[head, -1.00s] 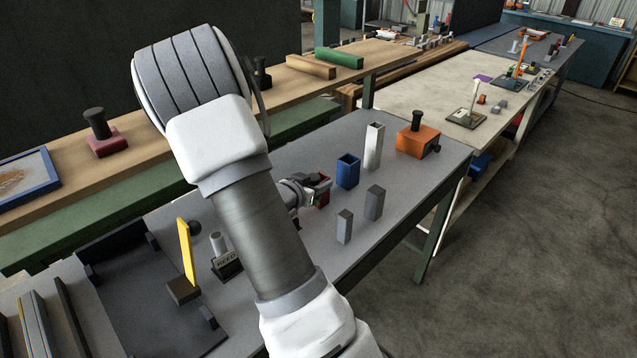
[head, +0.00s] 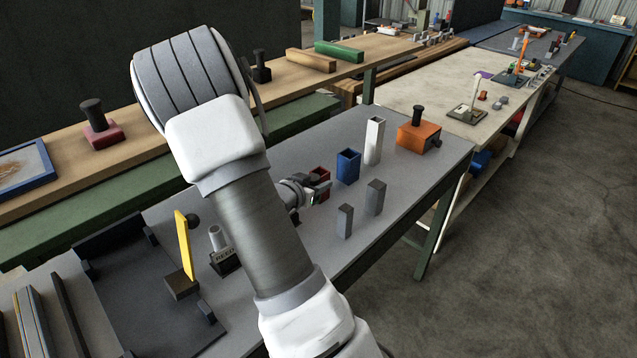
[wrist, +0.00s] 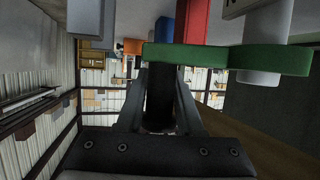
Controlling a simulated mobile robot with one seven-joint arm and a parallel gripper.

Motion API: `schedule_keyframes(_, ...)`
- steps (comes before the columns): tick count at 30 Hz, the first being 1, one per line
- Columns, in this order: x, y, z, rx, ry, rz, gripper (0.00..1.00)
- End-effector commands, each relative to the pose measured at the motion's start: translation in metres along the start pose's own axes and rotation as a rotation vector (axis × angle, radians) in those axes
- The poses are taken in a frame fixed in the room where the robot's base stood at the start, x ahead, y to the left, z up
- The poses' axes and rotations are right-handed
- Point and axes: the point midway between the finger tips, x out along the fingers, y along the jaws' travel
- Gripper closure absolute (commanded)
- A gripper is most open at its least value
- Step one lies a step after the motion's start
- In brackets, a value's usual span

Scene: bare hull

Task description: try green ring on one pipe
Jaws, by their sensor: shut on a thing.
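My gripper (wrist: 160,75) is shut on the green ring (wrist: 190,55), which reaches right from the fingers in the wrist view. A dark round part shows between the fingers. A pale grey pipe (wrist: 258,77) shows above and below the ring's far end; I cannot tell whether the ring is around it or in front of it. In the head view my gripper (head: 316,196) is beside the red square tube (head: 321,178), and my arm hides the ring and that pipe. Another grey pipe (head: 216,236) stands on a dark labelled block, left of my arm.
A blue square tube (head: 348,167), a white square tube (head: 374,141) and two grey posts (head: 375,198) stand nearby. An orange block (head: 418,135) sits at the table's far end. A yellow upright plate (head: 184,244) stands at left.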

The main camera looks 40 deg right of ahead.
Motion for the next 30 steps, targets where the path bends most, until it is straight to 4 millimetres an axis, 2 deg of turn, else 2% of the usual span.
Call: schedule_keyframes(30,0.007,0.0,0.017,0.001,0.001,0.0,1.0)
